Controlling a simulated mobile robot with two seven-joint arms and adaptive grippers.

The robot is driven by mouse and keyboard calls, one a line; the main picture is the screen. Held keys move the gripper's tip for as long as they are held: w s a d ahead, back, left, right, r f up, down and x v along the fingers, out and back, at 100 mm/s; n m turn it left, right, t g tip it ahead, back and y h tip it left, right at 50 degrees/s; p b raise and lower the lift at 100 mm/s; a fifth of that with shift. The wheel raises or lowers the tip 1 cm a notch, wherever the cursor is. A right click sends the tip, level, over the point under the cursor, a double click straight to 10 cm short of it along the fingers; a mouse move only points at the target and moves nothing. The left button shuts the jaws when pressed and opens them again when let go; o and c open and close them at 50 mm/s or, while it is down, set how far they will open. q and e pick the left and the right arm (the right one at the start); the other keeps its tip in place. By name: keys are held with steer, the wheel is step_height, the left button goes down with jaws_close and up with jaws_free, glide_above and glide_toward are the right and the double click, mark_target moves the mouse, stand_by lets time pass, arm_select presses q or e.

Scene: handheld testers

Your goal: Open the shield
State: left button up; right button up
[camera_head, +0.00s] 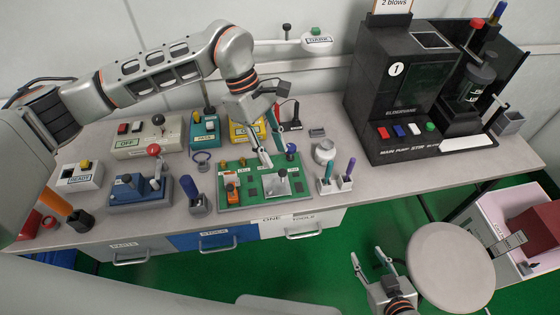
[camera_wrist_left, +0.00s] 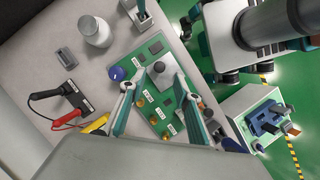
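A green circuit board (camera_head: 240,191) lies on the grey bench, with a small light-grey metal box (camera_head: 289,190), which looks like the shield, on its right part. The box looks closed and has a small knob on top. In the left wrist view the box (camera_wrist_left: 162,80) shows beyond and between my fingertips. My left gripper (camera_head: 275,157) is open above the board, its fingers (camera_wrist_left: 155,86) apart; I cannot tell if they touch the box. My right gripper (camera_head: 368,256) is open and empty, low in front of the bench, far from the board.
Orange parts (camera_head: 231,187) and a blue knob (camera_head: 291,150) sit on the board. A white-grey jar (camera_head: 324,151) and a pen holder (camera_head: 344,182) stand to its right. A blue joystick box (camera_head: 136,192) is left; a black machine (camera_head: 385,95) stands right. A round stool (camera_head: 437,265) is in front.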

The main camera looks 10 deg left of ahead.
mark_target(282, 171)
arm_select(q)
steer(key=shift+x, duration=2.7)
jaws_close()
